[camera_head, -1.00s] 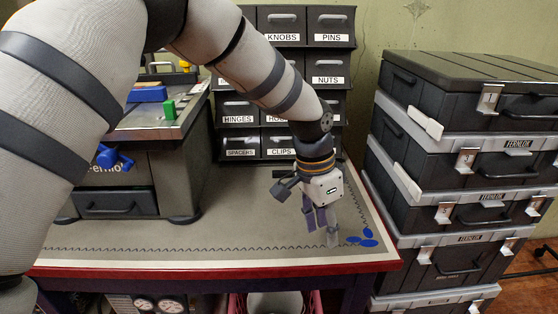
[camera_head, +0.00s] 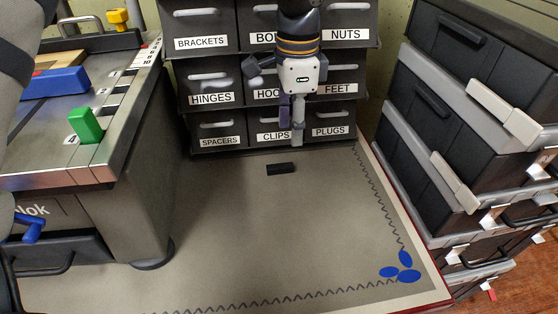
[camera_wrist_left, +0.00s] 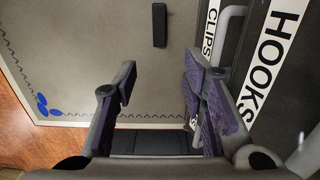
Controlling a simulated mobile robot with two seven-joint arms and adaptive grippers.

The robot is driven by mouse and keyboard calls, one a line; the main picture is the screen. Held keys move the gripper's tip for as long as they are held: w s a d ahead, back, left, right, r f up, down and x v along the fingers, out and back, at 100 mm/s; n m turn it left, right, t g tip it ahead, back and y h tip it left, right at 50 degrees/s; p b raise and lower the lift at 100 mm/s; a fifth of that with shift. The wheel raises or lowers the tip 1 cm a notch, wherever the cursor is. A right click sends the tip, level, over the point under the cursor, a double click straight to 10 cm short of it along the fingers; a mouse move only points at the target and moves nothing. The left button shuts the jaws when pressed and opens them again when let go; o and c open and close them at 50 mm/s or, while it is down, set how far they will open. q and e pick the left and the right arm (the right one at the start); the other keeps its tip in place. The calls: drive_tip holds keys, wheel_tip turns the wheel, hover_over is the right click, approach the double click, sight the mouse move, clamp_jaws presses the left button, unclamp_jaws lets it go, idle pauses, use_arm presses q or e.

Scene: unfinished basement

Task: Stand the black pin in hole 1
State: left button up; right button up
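The black pin (camera_head: 282,168) lies flat on the mat just in front of the drawer rack. It also shows at the top of the left wrist view (camera_wrist_left: 160,25). My left gripper (camera_head: 292,128) is open and empty, in front of the CLIPS drawer. Its two purple-padded fingers (camera_wrist_left: 160,82) stand apart, with the pin beyond them. The numbered bench top (camera_head: 140,62) is at the left in the head view; a green block (camera_head: 86,126) stands by its label 4. Several dark openings run behind that; I cannot read which is hole 1. My right gripper is out of view.
The labelled drawer rack (camera_head: 217,124) stands directly behind the gripper. Stacked dark cases (camera_head: 430,130) are at the right. A blue block (camera_head: 52,82) and a yellow piece (camera_head: 118,18) are on the bench. The mat (camera_head: 270,240) is clear around the pin.

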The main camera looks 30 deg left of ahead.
sight(288, 165)
use_arm(q)
drive_tip(key=f, duration=0.9)
drive_tip(key=shift+s+a+f, duration=0.25)
drive_tip(key=shift+s, duration=0.1)
drive_tip(key=shift+r, duration=0.1)
clamp_jaws()
